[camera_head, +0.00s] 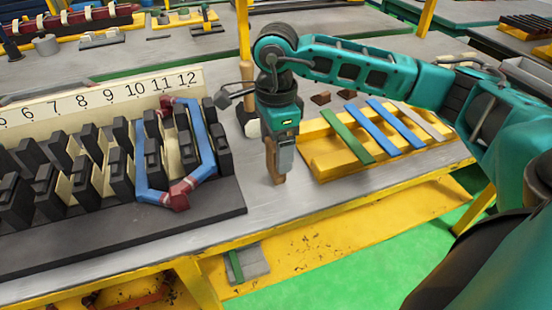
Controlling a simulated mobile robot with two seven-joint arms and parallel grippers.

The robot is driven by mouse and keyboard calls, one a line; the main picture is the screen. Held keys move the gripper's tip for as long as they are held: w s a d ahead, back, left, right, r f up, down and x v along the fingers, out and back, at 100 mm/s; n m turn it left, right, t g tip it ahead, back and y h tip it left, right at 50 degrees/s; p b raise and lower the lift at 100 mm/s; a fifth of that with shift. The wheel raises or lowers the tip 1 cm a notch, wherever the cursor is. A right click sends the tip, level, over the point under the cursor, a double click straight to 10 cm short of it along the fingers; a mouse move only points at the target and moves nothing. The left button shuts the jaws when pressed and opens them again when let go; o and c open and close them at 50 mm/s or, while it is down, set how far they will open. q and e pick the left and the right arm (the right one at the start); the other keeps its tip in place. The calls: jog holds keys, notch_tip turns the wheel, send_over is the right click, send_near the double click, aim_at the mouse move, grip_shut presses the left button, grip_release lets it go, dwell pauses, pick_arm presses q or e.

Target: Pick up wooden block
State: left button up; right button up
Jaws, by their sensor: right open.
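The wooden block (276,172) is a small brown upright piece on the grey metal table, between the black slotted stator and the yellow rack. My right gripper (279,150) points down right at it, with the jaws open. The gripper covers part of the block, and I cannot tell whether the fingers touch it. My left gripper is not in view.
The numbered stator (140,235) with a blue and red coil (205,150) stands to the left. The yellow rack (325,160) with green and blue strips is close on the right. A wooden-handled tool (247,72) stands behind the gripper. The table's front edge is close.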

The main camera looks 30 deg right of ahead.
jog(key=shift+c, duration=0.3)
jog(key=c, duration=1.3)
jog(key=shift+r, duration=0.1)
jog(key=shift+c, duration=0.2)
